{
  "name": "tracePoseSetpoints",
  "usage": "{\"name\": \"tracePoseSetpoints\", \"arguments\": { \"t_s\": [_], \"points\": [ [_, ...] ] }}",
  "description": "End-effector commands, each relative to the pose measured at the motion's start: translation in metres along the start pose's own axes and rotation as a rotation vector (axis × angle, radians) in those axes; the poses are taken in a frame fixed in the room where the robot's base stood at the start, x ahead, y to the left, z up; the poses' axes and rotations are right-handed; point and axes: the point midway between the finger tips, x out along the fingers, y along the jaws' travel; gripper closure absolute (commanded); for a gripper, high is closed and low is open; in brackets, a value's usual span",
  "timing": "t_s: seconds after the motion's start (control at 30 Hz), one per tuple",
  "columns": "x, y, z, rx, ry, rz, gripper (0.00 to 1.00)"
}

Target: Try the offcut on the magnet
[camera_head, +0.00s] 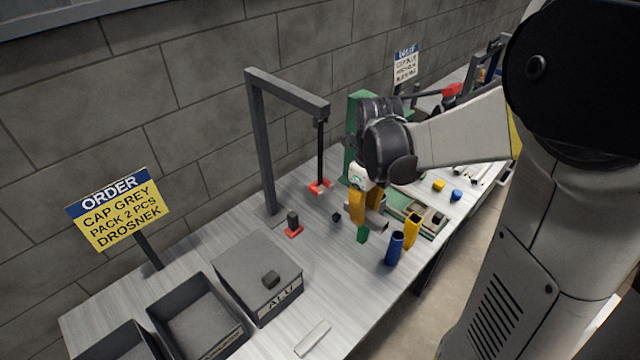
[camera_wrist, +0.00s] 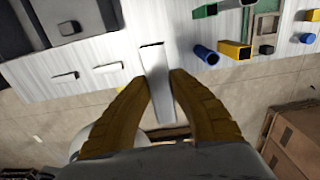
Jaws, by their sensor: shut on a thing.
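My gripper (camera_head: 361,204), with yellow fingers, is above the table and shut on a silver-grey offcut (camera_head: 378,217). In the wrist view the offcut (camera_wrist: 155,62) shows as a pale bar between the fingertips (camera_wrist: 161,78). A red magnet (camera_head: 320,187) hangs on a dark rod from a grey gantry (camera_head: 287,92), to the left of my gripper. The offcut and the magnet are apart. Part of the offcut is hidden by the fingers in the head view.
A red-based block with a dark knob (camera_head: 293,226) stands near the gantry foot. A lidded grey box marked ALU (camera_head: 245,262) and dark bins (camera_head: 157,315) are front left. A silver piece (camera_head: 312,338) lies in front.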

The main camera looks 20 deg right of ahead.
Motion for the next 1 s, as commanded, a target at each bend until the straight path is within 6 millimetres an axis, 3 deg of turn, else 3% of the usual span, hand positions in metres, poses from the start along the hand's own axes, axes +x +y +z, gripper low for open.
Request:
{"name": "tracePoseSetpoints", "arguments": {
  "t_s": [1.0],
  "points": [
    [0.000, 0.000, -0.060, 0.001, 0.000, 0.000, 1.00]
  ]
}}
